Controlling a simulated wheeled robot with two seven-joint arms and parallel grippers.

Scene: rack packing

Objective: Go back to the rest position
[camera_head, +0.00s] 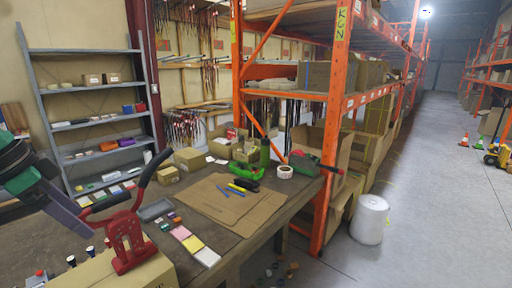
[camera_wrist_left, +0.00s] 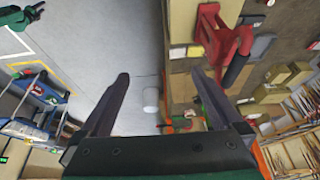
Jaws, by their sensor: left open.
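My left gripper (camera_head: 78,222) comes in from the left edge in the head view, above the near left side of the workbench (camera_head: 222,240). In the left wrist view its two dark fingers (camera_wrist_left: 160,78) stand wide apart with nothing between them. A red tool with black handles (camera_head: 127,240) sits on a cardboard box (camera_head: 92,272) just right of the gripper. The tool also shows in the left wrist view (camera_wrist_left: 225,40), beyond the right finger. I see no contact between the gripper and the tool.
Flat cardboard (camera_head: 232,205), a tape roll (camera_head: 285,172), a green tape dispenser (camera_head: 245,172) and small boxes (camera_head: 190,158) lie on the bench. A grey shelf (camera_head: 95,120) stands behind left. An orange rack (camera_head: 328,150) stands right, then a white roll (camera_head: 369,220) and open floor (camera_head: 435,220).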

